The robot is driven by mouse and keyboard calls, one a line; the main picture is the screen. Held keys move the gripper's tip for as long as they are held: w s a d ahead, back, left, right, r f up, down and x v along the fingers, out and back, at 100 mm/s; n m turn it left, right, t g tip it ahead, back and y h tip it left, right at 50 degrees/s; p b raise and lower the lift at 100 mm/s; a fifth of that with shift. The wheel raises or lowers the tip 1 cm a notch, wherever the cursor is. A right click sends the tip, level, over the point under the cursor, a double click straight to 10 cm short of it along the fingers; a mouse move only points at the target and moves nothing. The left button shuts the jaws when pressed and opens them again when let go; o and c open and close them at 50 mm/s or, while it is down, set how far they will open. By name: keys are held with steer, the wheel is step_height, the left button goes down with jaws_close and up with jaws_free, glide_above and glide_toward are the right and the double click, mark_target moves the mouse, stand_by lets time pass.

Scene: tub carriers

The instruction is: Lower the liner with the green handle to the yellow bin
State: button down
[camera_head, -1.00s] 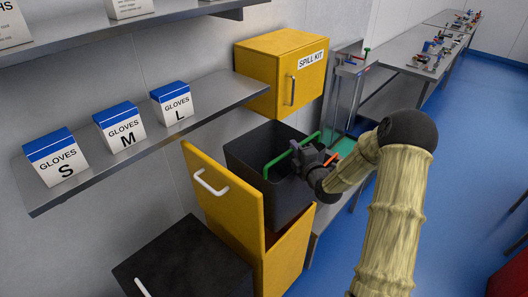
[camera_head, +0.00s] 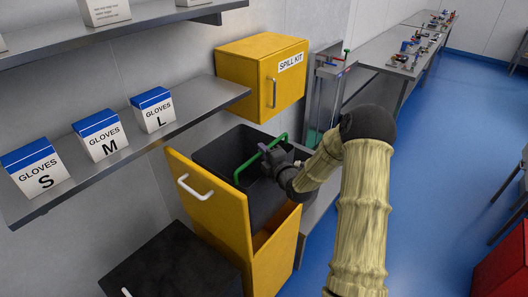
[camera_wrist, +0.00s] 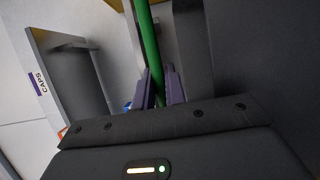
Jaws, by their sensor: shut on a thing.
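The liner (camera_head: 217,148) is a black open tub with a green handle (camera_head: 248,170) across its top. It is in the mouth of the yellow bin (camera_head: 272,264), mostly behind the bin's raised front panel with a white pull. Its bottom is hidden, so I cannot tell whether it rests on anything. My gripper (camera_head: 266,150) is shut on the green handle, above the liner. In the wrist view, the green handle (camera_wrist: 148,45) runs between my purple fingertips (camera_wrist: 161,82).
A dark-topped cabinet (camera_head: 170,265) stands to the left of the bin. Above are a shelf with glove boxes (camera_head: 102,141) and a yellow spill kit cabinet (camera_head: 250,75).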

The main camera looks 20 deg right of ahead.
step_height(320, 180, down, 3)
steer(key=shift+r+b, duration=0.15)
steer(key=shift+b, duration=0.35)
steer(key=shift+w+a, duration=0.1)
steer(key=shift+w+a+b, duration=0.2)
steer(key=shift+a+b, duration=0.1)
steer(key=shift+b, duration=0.3)
